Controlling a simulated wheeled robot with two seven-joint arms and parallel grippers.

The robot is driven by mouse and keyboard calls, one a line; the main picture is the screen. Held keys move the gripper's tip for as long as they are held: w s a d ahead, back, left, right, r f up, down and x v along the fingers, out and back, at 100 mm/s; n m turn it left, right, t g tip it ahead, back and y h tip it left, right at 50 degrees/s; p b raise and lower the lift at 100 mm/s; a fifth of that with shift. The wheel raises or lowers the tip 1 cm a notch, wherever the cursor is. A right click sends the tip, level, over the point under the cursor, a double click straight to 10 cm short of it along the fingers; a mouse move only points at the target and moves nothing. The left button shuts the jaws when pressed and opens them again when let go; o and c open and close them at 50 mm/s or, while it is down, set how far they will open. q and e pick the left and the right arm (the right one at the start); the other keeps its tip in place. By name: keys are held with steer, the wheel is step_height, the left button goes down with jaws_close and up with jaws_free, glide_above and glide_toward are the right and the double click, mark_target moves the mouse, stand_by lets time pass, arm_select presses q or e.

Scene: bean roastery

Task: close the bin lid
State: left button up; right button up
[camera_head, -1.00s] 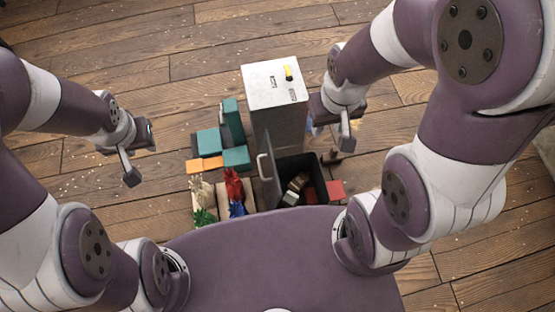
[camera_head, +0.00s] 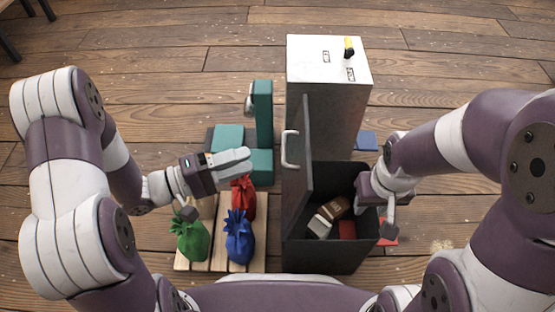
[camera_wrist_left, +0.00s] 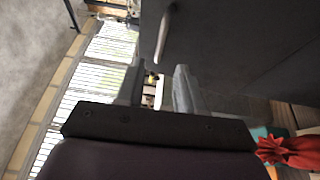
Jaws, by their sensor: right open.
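The dark bin (camera_head: 325,258) stands in front of me with its top open. Its lid (camera_head: 304,165) stands upright along the left side, and a pale handle (camera_head: 289,150) is on the lid's left face. My left gripper (camera_head: 245,160) is left of the lid, pointing at it, apart from it and empty. In the left wrist view its fingers (camera_wrist_left: 158,88) are spread, with the lid (camera_wrist_left: 235,45) and handle (camera_wrist_left: 164,35) ahead. My right gripper (camera_head: 384,218) is open at the bin's right edge; whether it touches the bin I cannot tell.
Brown, white and red boxes (camera_head: 334,208) lie in the bin. A tall cabinet (camera_head: 328,60) stands behind it. Left of the bin, a wooden pallet (camera_head: 217,262) holds green, blue and red sacks (camera_head: 240,238). A teal machine (camera_head: 262,120) stands behind them. Open floor lies around.

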arm_select(q)
steer(key=b+x, duration=0.3)
steer(key=x, duration=0.5)
steer(key=shift+w+d+b, duration=0.2)
steer(key=shift+d+b, duration=0.1)
steer(key=shift+d, duration=0.05)
jaws_close()
